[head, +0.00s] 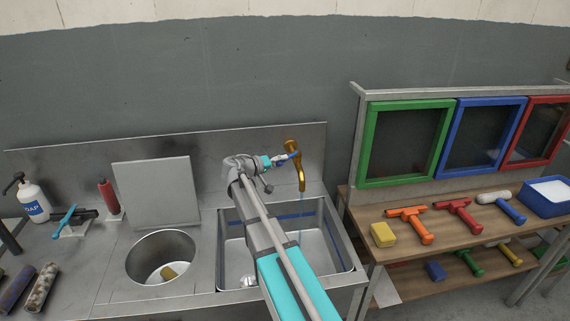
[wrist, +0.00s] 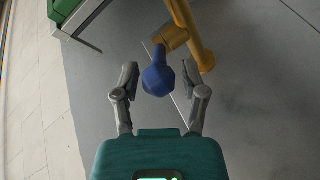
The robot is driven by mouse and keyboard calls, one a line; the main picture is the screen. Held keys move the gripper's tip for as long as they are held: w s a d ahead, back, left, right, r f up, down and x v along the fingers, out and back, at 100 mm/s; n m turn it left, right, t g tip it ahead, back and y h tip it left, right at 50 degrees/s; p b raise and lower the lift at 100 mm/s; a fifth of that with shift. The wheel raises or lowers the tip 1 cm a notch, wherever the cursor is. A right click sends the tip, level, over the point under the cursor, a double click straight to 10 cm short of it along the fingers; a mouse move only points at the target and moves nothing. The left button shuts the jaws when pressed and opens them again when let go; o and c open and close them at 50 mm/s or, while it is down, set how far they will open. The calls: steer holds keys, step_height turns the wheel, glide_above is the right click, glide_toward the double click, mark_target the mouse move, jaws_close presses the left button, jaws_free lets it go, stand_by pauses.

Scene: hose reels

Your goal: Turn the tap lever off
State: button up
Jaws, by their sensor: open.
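The brass tap (head: 300,175) stands out from the metal back panel over the sink, and its body also shows at the top of the wrist view (wrist: 190,38). Its blue lever (wrist: 157,76) lies between the two fingers of my gripper (wrist: 166,83) in the wrist view, with gaps visible on both sides. In the head view my gripper (head: 279,160) is beside the tap, on its left, at the blue lever (head: 293,155). My gripper is open. Whether a finger touches the lever cannot be told.
Below my arm is the sink (head: 345,262), with a round basin (head: 131,264) to its left. A soap bottle (head: 33,202) stands far left. A wooden shelf (head: 365,211) with coloured tools and a green frame (head: 407,183) is at right.

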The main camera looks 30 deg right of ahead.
steer(key=shift+x, duration=1.4)
jaws_close()
